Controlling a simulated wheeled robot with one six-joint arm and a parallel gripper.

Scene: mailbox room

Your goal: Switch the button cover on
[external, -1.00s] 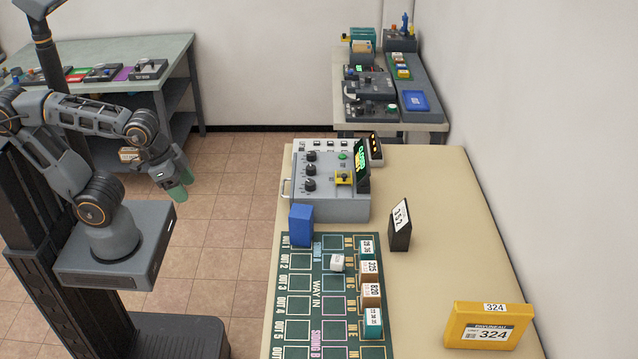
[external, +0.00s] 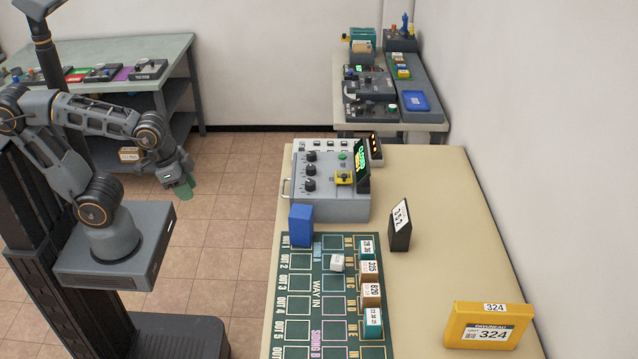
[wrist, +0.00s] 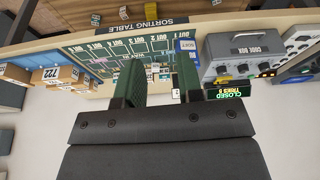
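A grey control box (external: 327,190) with black knobs, a green button (external: 343,156) and a small yellow piece (external: 344,178) stands on the beige table. The yellow piece could be the button cover; its state is too small to tell. My gripper (external: 182,188) hangs over the floor, left of the table and well apart from the box. In the wrist view its two green fingers (wrist: 160,82) are spread with nothing between them.
A blue block (external: 301,226) stands in front of the box, beside a green sorting mat (external: 308,305) with several small boxes. Open floor (external: 235,215) separates my base from the table.

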